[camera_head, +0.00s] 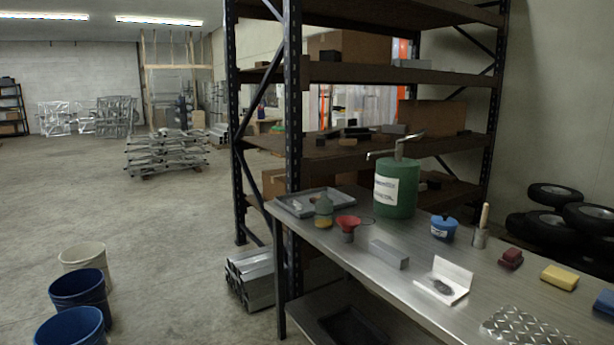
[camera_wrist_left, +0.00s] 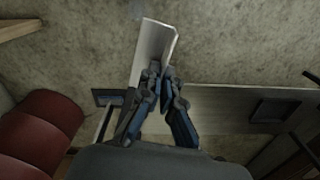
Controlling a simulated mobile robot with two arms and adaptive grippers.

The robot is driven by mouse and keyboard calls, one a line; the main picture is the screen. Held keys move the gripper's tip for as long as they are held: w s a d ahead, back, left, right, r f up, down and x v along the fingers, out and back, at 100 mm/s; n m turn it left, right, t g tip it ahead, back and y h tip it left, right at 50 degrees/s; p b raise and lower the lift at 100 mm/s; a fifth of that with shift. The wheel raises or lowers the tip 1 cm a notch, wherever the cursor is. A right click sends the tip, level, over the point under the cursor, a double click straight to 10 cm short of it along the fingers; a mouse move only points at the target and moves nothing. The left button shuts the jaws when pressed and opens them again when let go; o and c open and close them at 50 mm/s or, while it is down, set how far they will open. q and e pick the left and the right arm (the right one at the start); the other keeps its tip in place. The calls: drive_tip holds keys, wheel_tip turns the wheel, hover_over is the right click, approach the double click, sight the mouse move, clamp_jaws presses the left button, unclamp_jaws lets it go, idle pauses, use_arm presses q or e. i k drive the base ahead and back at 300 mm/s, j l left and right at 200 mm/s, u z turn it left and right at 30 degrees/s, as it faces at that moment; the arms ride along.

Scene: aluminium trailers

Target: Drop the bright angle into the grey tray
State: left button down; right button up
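In the left wrist view, my left gripper (camera_wrist_left: 162,75) has its dark, blue-sided fingers closed together on the near end of a bright angle (camera_wrist_left: 155,42). The angle is a pale L-shaped metal piece and sticks out beyond the fingertips. The fingers hide part of its lower end. In the head view, the grey tray (camera_head: 287,205) lies at the far left end of the metal bench (camera_head: 345,246), with a small pale item in it. Neither gripper shows in the head view.
Shelving (camera_head: 291,120) rises behind. Buckets (camera_head: 80,290) stand on the floor. A red drum (camera_wrist_left: 40,125) shows in the wrist view.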

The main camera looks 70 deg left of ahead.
sight(313, 198)
drive_tip(key=j+u, duration=0.1)
drive_tip(key=j, duration=0.55)
drive_tip(key=i+j+u, duration=0.1)
drive_tip(key=j, duration=0.6)
drive_tip(key=j+u, duration=0.1)
drive_tip(key=j, duration=0.55)
drive_tip(key=i+j, duration=0.15)
drive_tip(key=j, duration=0.5)
drive_tip(key=u, duration=0.05)
